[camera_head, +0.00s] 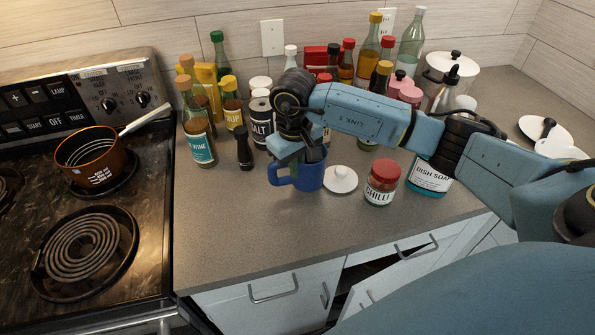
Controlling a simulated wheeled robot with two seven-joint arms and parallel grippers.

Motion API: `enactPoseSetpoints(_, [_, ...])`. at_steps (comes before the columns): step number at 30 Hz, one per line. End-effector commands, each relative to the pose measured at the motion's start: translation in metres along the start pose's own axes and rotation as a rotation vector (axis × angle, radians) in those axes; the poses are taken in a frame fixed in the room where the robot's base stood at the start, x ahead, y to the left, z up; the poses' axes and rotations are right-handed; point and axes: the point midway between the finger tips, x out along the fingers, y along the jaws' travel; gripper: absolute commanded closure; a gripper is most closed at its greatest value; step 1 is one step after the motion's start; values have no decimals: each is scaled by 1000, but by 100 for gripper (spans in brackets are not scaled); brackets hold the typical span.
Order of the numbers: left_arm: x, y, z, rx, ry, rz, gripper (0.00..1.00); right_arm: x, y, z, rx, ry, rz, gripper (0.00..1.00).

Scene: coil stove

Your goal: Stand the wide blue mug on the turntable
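The wide blue mug (310,177) stands upright on the grey counter, left of a white lid, with its handle toward the left. My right gripper (302,157) points down at the mug from above, and its fingers overlap the mug's rim and hide part of its opening. I cannot tell whether the fingers grip the mug wall or only sit beside it. I cannot make out a turntable; my arm and the crowded bottles hide part of the counter's back. My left gripper is not in view.
A white lid (340,180), a chilli jar (381,184) and a dish soap bottle (428,180) stand right of the mug. Several bottles crowd behind it. An orange pot (92,158) sits on the stove at left. The front counter (250,235) is clear; a cabinet door below hangs open.

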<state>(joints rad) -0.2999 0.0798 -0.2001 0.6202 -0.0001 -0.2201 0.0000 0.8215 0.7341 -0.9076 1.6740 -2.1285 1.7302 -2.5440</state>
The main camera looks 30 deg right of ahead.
Motion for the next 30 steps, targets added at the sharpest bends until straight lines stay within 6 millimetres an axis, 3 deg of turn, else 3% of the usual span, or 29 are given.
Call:
enactPoseSetpoints(5, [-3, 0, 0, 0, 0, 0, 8, 25, -1, 1, 1, -2, -1, 100])
enactPoseSetpoints(17, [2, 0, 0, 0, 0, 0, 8, 31, -1, 0, 0, 1, 1, 100])
enactPoseSetpoints(22, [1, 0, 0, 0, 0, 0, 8, 30, -1, 0, 0, 0, 0, 76])
enactPoseSetpoints(30, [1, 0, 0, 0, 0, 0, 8, 30, -1, 0, 0, 0, 0, 75])
